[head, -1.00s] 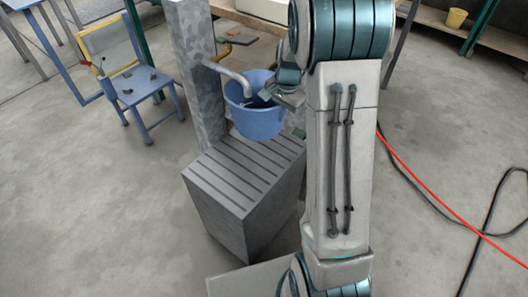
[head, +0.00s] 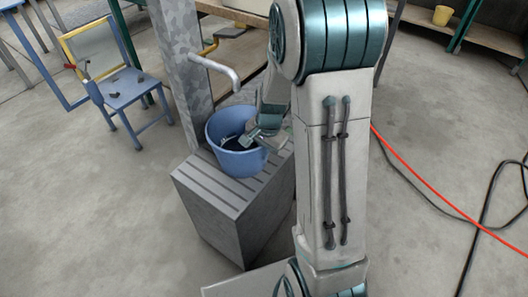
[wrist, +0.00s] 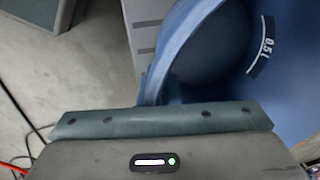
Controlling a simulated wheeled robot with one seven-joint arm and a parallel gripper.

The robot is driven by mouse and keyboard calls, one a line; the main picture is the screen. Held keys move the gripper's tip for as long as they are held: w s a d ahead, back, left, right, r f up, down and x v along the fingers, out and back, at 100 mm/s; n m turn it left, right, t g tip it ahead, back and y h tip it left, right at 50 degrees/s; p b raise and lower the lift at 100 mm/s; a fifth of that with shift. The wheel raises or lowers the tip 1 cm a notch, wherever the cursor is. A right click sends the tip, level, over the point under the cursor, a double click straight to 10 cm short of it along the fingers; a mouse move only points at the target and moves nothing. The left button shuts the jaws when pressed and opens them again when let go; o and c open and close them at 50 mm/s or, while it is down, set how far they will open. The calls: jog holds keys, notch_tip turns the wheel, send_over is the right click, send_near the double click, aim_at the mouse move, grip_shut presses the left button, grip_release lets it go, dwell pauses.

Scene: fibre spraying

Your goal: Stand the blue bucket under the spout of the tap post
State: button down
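The blue bucket (head: 236,162) is upright over the slatted top of the grey stand (head: 205,190), at or very close to the slats. The tap post (head: 180,70) rises at the stand's back left, and its bent spout (head: 219,67) ends above the bucket's opening. My gripper (head: 253,137) is at the bucket's right rim and is shut on its wall. In the wrist view the bucket's wall (wrist: 185,50) runs down to the gripper's jaw, and a 0.5 L mark shows inside. The fingertips are hidden there.
A blue chair (head: 130,90) with small dark things on it stands at the left. A yellow cup (head: 442,16) is on a bench at the back right. A red hose (head: 420,193) and black cables lie on the floor at the right.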

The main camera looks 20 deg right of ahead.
jog(key=c, duration=2)
grip_release()
jog(key=shift+f, duration=0.15)
jog(key=o, duration=0.4)
jog(key=shift+c, duration=0.2)
notch_tip(320, 180, up, 11)
jog(key=s+p, duration=0.1)
jog(key=p, duration=0.2)
jog(key=s+a+r+n, duration=0.1)
jog(key=s+r+n, duration=0.2)
jog(key=s+n, duration=0.2)
jog(key=s+a+r+n, duration=0.1)
jog(key=s+r+n, duration=0.2)
jog(key=s+n, duration=0.3)
jog(key=s, duration=0.5)
jog(key=shift+a+r+h+p, duration=0.3)
jog(key=shift+a+r+h, duration=0.05)
jog(key=shift+h, duration=0.05)
